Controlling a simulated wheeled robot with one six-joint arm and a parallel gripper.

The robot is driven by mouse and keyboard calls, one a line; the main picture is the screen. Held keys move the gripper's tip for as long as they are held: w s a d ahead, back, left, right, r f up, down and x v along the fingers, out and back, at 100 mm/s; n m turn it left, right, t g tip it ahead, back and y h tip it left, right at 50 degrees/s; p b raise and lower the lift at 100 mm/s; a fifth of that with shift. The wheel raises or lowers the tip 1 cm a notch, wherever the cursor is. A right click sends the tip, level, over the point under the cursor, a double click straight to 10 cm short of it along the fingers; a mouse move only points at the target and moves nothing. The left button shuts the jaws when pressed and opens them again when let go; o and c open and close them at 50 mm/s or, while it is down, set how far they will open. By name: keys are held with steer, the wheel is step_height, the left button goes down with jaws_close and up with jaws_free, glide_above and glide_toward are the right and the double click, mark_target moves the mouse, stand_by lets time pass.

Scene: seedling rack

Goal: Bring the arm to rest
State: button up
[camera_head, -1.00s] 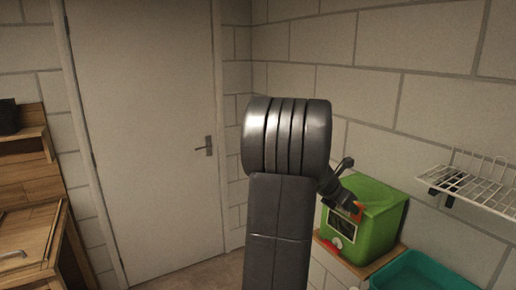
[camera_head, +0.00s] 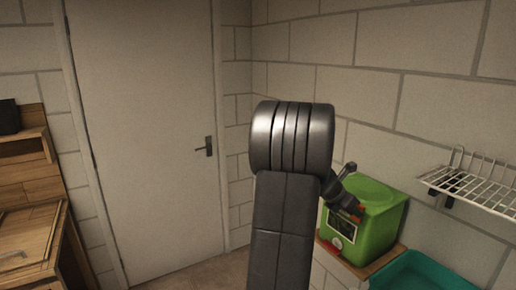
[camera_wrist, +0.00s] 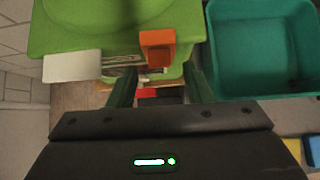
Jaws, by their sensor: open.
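My arm stands up in the middle of the head view, in front of the door and the wall corner. My gripper shows in the wrist view (camera_wrist: 160,90), with its two dark fingers apart and nothing between them. In the head view the arm's far end is partly hidden behind its thick grey joint and overlaps the green box. I cannot tell the gap between the gripper and the box.
A green box (camera_head: 376,215) with an orange part stands on a ledge at right. A teal tub (camera_head: 425,272) is beside it, below a white wire rack (camera_head: 478,188). A closed door (camera_head: 145,130) is behind. Wooden furniture (camera_head: 35,215) stands at left.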

mark_target(355, 219)
steer(key=x, duration=0.3)
steer(key=shift+d, duration=0.1)
steer(key=shift+w+f, duration=0.1)
steer(key=shift+f, duration=0.05)
steer(key=shift+s+a+t+h, duration=0.2)
steer(key=shift+t+h, duration=0.1)
steer(key=shift+h, duration=0.2)
steer(key=shift+s+a+f+t+h, duration=0.15)
steer(key=shift+a+f+t+h, duration=0.2)
steer(key=shift+h, duration=0.35)
steer(key=f+t+h+b, duration=0.1)
steer(key=b, duration=0.1)
steer(key=t+h+b, duration=0.1)
steer(key=b, duration=0.1)
steer(key=shift+s+a+f+h+b, duration=0.2)
steer(key=shift+a+f+h+b, duration=0.1)
steer(key=shift+a+f+h, duration=0.1)
steer(key=h+b, duration=0.1)
steer(key=f+t+h+b, duration=0.1)
steer(key=b, duration=0.1)
steer(key=shift+s+a+t+h+b, duration=0.15)
steer(key=shift+t+h+b, duration=0.1)
steer(key=shift+h+b, duration=0.05)
steer(key=shift+r+v, duration=0.25)
steer(key=shift+v, duration=1.2)
